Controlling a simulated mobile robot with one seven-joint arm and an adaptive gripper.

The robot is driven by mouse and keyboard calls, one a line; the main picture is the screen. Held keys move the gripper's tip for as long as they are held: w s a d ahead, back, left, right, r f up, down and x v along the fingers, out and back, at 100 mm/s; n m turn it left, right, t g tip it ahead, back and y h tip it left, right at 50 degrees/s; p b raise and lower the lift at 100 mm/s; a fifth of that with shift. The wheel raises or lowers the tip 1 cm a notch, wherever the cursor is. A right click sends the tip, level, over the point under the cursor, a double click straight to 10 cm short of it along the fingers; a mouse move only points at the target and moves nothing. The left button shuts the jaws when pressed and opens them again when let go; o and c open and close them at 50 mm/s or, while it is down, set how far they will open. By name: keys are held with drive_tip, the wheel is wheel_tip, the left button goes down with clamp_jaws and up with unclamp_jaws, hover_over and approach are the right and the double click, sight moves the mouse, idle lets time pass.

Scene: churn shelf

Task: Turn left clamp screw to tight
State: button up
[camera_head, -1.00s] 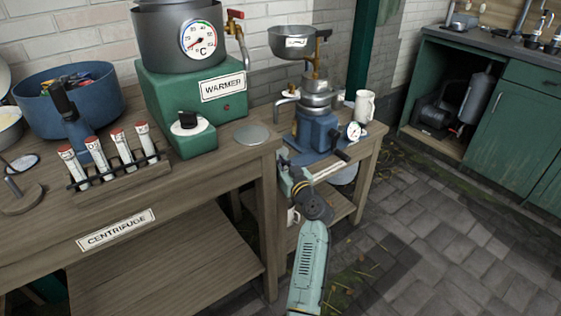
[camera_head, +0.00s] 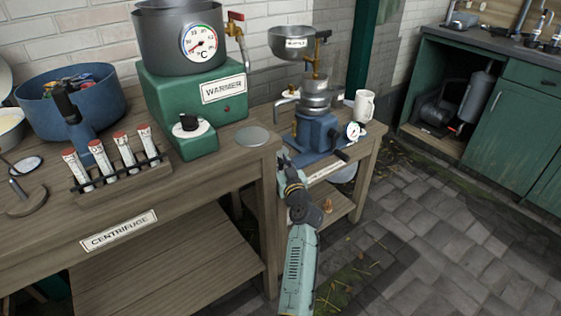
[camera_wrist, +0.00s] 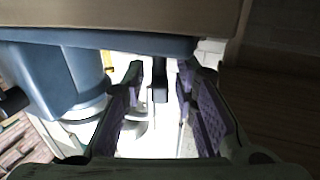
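The separator (camera_head: 316,130) stands on the small bench, with a blue body, steel bowls and a gauge. My gripper (camera_head: 284,160) is at the front left corner of this bench, beside the blue base. In the wrist view, my gripper (camera_wrist: 160,78) is open, with purple pads on both sides of a small dark upright piece (camera_wrist: 160,90). This piece looks like the clamp screw, with gaps visible on both sides. The blue body (camera_wrist: 72,75) shows at the left. In the head view the screw is hidden, and its tightness cannot be told.
The bench edge (camera_wrist: 120,18) lies close across the top of the wrist view. The centrifuge table (camera_head: 210,190) holds the green warmer (camera_head: 190,90) and a tube rack (camera_head: 115,175) to the left. A white mug (camera_head: 364,104) stands behind the gauge.

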idle(0.3)
drive_tip(key=v, duration=1.2)
drive_tip(key=shift+o, duration=0.2)
